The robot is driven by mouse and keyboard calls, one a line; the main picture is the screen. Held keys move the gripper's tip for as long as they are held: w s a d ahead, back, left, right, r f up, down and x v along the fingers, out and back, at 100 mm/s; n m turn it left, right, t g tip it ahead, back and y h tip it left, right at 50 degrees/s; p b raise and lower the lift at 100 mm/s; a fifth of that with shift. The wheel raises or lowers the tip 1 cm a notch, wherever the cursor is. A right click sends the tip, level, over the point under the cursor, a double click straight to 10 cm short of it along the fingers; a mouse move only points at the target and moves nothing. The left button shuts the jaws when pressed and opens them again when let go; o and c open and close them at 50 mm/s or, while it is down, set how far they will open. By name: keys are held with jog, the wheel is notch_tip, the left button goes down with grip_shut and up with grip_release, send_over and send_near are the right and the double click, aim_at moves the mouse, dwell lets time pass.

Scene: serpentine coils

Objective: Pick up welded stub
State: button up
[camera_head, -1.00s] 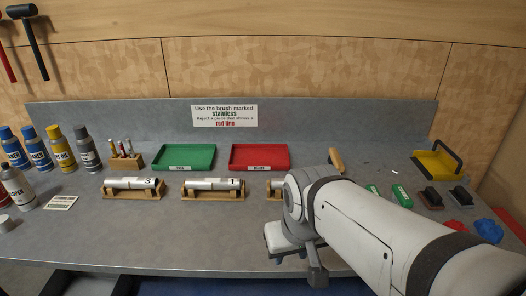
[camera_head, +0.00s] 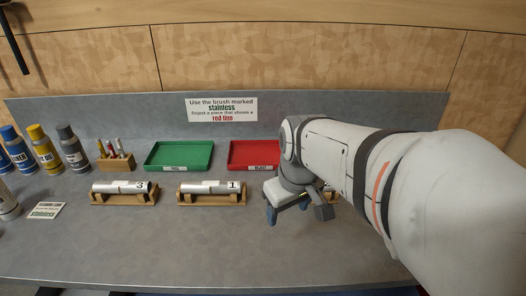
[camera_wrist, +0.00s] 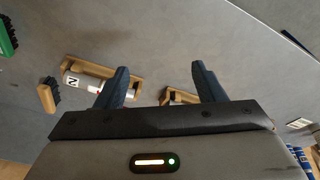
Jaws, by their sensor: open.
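Stub 3 (camera_head: 118,187) and stub 1 (camera_head: 210,187), silver cylinders with number labels, lie level in wooden cradles on the grey bench. A third cradle (camera_head: 333,198) is mostly hidden behind my arm. In the wrist view, a stub labelled 2 (camera_wrist: 75,81) lies in a cradle left of my fingers, with a small reddish mark near its right end. My gripper (camera_wrist: 161,78) is open and empty above the bench. Another cradle (camera_wrist: 172,97) shows partly between the fingers, its stub mostly hidden by the gripper body.
A green tray (camera_head: 180,168) and a red tray (camera_head: 236,166) stand behind the cradles. Bottles (camera_head: 75,158) and a pen block (camera_head: 120,164) stand at left. A brush (camera_wrist: 48,97) lies near stub 2. The front of the bench is clear.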

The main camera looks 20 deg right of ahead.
jog(key=w+d+f+n+g, duration=0.1)
jog(key=w+d+f+n, duration=0.1)
jog(key=w+d+n, duration=0.2)
jog(key=w+d+f+n, duration=0.2)
jog(key=w+d+n, duration=0.2)
jog(key=w, duration=0.6)
jog(key=w+d+f+n+g, duration=0.1)
jog(key=w+d+f+n, duration=0.2)
jog(key=w+d, duration=0.3)
jog(key=shift+w+d+n+g+b, duration=0.15)
jog(key=shift+w+n, duration=0.15)
jog(key=shift+w, duration=0.25)
jog(key=shift+w+d+n+g+b, duration=0.15)
jog(key=shift+w+n, duration=0.15)
jog(key=shift+w, duration=0.2)
jog(key=shift+d+f, duration=0.15)
jog(key=shift+f, duration=0.1)
notch_tip(320, 180, down, 7)
jog(key=shift+s+f+p, duration=0.1)
jog(key=shift+f+p, duration=0.05)
jog(key=shift+p, duration=0.5)
jog(key=c, duration=1.3)
